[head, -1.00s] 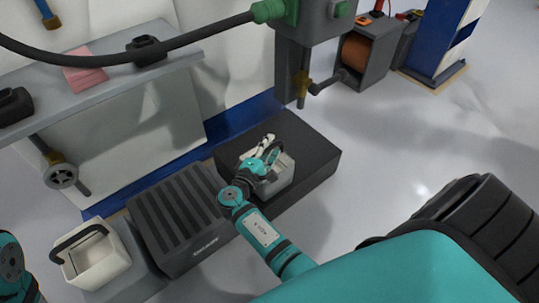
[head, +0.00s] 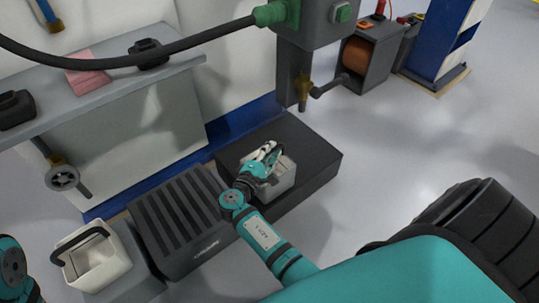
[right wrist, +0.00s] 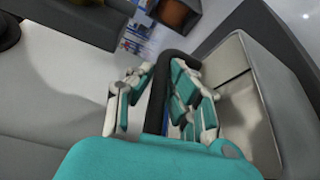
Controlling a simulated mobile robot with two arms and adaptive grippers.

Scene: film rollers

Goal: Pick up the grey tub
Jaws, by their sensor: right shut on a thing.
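The grey tub (head: 284,177) stands on a black platform, its near side partly hidden by my right arm. Its pale inner wall also shows in the right wrist view (right wrist: 234,80). My right gripper (head: 268,155) reaches the tub from the left; in the right wrist view its fingers (right wrist: 160,95) are closed around the tub's dark handle (right wrist: 156,105). My left gripper is out of view; only a piece of my left arm shows at the lower left edge.
The black platform (head: 319,159) has bare room around the tub. A dark slatted box (head: 176,222) stands to its left, then a cream tub (head: 95,262) with a black handle. A grey machine with a valve (head: 303,90) hangs behind. Open floor lies right.

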